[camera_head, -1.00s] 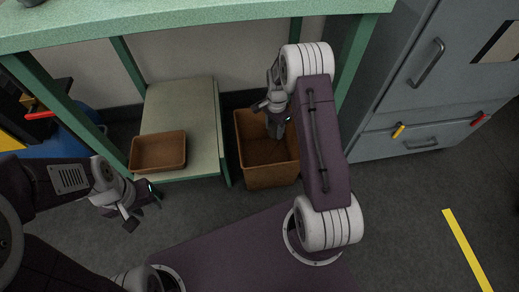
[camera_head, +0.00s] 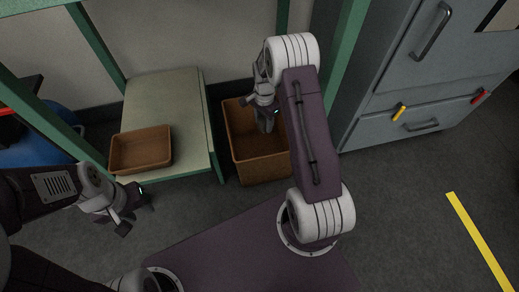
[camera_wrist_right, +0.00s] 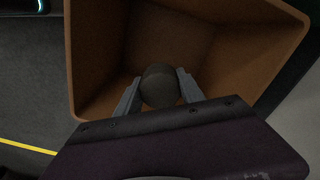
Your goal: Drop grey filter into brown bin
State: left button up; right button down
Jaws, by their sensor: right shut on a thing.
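The brown bin (camera_head: 262,170) stands on the floor under the green-framed table, right of a low shelf. My right gripper (camera_head: 266,122) points down into the bin's opening in the head view. In the right wrist view the gripper (camera_wrist_right: 160,92) is shut on a dark grey rounded thing, the grey filter (camera_wrist_right: 159,86), held between its two fingers. The bin's inside walls (camera_wrist_right: 225,50) surround it in that view. The filter is hidden in the head view. My left gripper (camera_head: 136,212) hangs empty at the left, below the shelf; its fingers look apart.
A shallow brown tray (camera_head: 141,150) sits on the low shelf (camera_head: 185,110) left of the bin. A green table leg (camera_head: 345,60) and a grey cabinet (camera_head: 440,90) stand to the right. The floor by the yellow stripe (camera_head: 479,240) is clear.

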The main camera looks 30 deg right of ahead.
jog(key=shift+r, duration=0.1)
jog(key=c, duration=0.6)
grip_release()
jog(key=shift+c, duration=0.2)
notch_tip(320, 180, up, 9)
jog(key=p, duration=0.7)
jog(key=shift+r, duration=0.15)
